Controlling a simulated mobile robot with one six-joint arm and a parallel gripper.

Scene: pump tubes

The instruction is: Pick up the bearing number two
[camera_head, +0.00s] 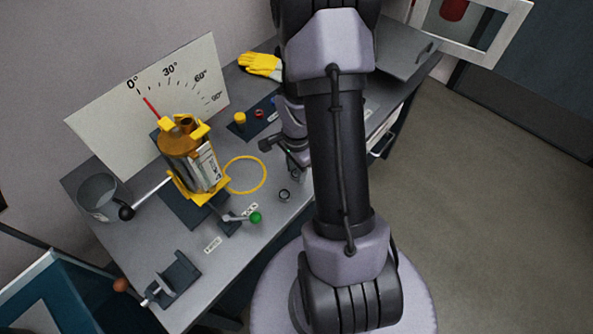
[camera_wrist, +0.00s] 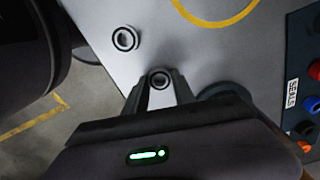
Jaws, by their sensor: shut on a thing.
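Two small dark ring-shaped bearings show. One bearing (camera_wrist: 160,79) is between the fingertips of my gripper (camera_wrist: 160,92) in the wrist view, and the fingers are shut on it. The other bearing (camera_wrist: 124,38) lies flat and apart on the grey bench, up and left of the fingers; it also shows in the head view (camera_head: 284,194). I see no number on either bearing, so I cannot tell by marking which is number two. In the head view my arm hides much of the gripper. I cannot tell whether the held bearing still touches the bench.
A yellow ring outline (camera_head: 246,175) is on the bench (camera_head: 190,290). A yellow and brown pump assembly (camera_head: 193,150) with levers stands to the left, before a dial board (camera_head: 100,130). A dark seals mat (camera_wrist: 305,75) with coloured pieces is near my gripper. Yellow gloves (camera_head: 260,65) lie behind.

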